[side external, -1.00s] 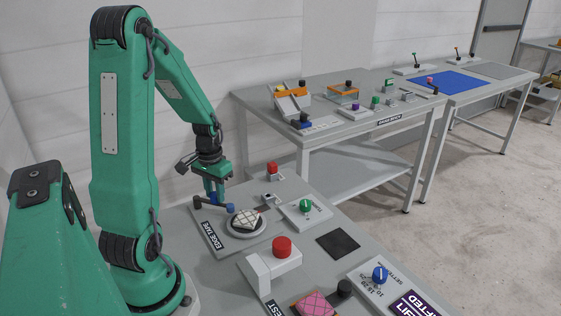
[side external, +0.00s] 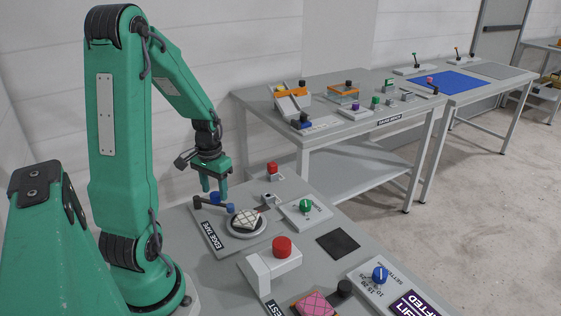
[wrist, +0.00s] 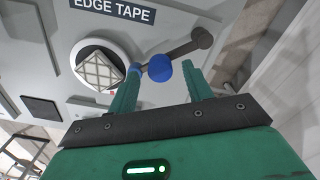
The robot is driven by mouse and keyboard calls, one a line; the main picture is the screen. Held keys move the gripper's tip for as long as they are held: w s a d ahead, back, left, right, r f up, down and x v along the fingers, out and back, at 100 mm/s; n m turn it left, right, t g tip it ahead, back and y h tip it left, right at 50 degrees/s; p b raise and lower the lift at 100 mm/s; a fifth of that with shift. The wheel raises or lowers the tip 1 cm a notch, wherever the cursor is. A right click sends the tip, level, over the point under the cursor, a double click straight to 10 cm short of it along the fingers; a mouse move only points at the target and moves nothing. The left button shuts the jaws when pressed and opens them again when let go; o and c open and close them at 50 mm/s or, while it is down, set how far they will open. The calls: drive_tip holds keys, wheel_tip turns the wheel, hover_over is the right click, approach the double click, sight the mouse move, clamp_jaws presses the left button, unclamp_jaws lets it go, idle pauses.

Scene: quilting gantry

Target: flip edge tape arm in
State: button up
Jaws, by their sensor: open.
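The edge tape arm (wrist: 185,48) is a dark bar on a dark pivot, with a blue knob (wrist: 160,68) and a blue end piece (side external: 230,208). In the side view it lies on the table behind the "EDGE TAPE" label (side external: 213,235), its blue end beside the rim of a round plate (side external: 262,230). A cream quilted square (side external: 246,219) lies on that plate. My gripper (side external: 214,191) is open and empty, pointing down over the arm. In the wrist view its fingers stand on either side of the blue knob; contact cannot be told.
A green knob (side external: 306,206) and a small red-topped post (side external: 272,171) are to the right and behind. A dark square pad (side external: 338,243) lies flat at the right. A pink square (side external: 314,304) is near the front.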

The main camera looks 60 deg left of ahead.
sight(215, 194)
drive_tip(key=shift+r, duration=3.35)
drive_tip(key=d+r+m+t, duration=0.2)
drive_tip(key=d+r, duration=0.3)
drive_tip(key=d, duration=0.6)
drive_tip(key=d+r+m+t, duration=0.3)
drive_tip(key=d+r, duration=0.3)
drive_tip(key=d, duration=0.6)
drive_tip(key=shift+s+d+r+t, duration=0.15)
drive_tip(key=shift+s+d+t, duration=0.15)
drive_tip(key=shift+s, duration=0.1)
drive_tip(key=shift+o, duration=0.2)
drive_tip(key=shift+w+a, duration=0.1)
